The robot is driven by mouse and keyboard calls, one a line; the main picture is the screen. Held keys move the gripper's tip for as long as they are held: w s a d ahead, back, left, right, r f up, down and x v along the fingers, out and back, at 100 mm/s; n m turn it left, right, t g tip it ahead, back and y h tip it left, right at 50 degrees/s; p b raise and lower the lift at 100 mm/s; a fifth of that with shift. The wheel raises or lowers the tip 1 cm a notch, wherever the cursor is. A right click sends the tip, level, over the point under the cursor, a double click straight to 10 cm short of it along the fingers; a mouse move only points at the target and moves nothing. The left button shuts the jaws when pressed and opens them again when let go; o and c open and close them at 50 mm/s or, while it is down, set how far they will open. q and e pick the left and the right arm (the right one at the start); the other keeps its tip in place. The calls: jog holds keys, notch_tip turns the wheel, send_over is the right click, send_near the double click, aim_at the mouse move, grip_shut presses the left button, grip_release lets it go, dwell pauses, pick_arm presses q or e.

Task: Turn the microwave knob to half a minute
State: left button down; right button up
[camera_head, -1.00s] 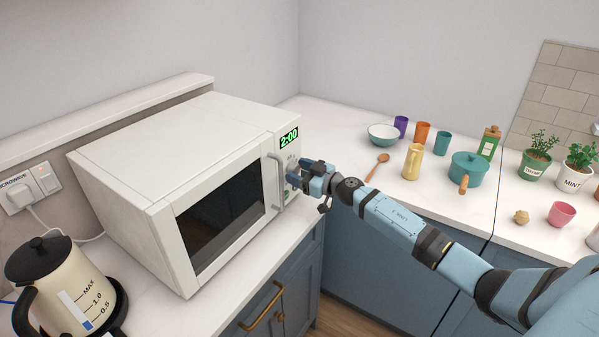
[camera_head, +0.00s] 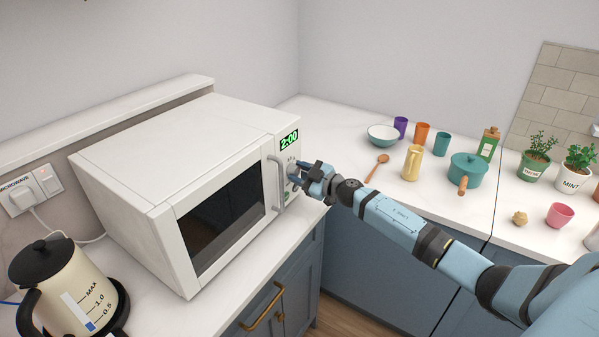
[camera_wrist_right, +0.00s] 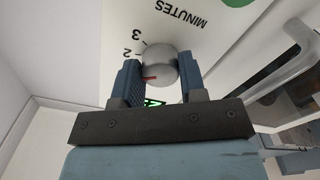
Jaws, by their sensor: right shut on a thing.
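The white microwave (camera_head: 160,150) stands on the counter with its door shut. Its green display (camera_head: 289,140) reads 2:00. In the right wrist view the round grey knob (camera_wrist_right: 161,62) has a short red pointer on its left side, close to a finger. The printed numbers 2 and 3 and the word MINUTES (camera_wrist_right: 180,14) show beside it; other marks are hidden by the fingers. My right gripper (camera_head: 303,173) is at the control panel with its fingers on both sides of the knob, shut on it. My left gripper is out of view.
The microwave door handle (camera_head: 278,184) is just left of my right gripper. A cream kettle (camera_head: 66,282) stands at the front left.

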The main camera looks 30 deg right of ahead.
jog(key=n, duration=0.5)
jog(key=shift+n, duration=0.3)
jog(key=n+b, duration=0.2)
jog(key=n, duration=0.3)
jog(key=shift+n, duration=0.4)
jog(key=shift+r, duration=0.1)
jog(key=o, duration=0.9)
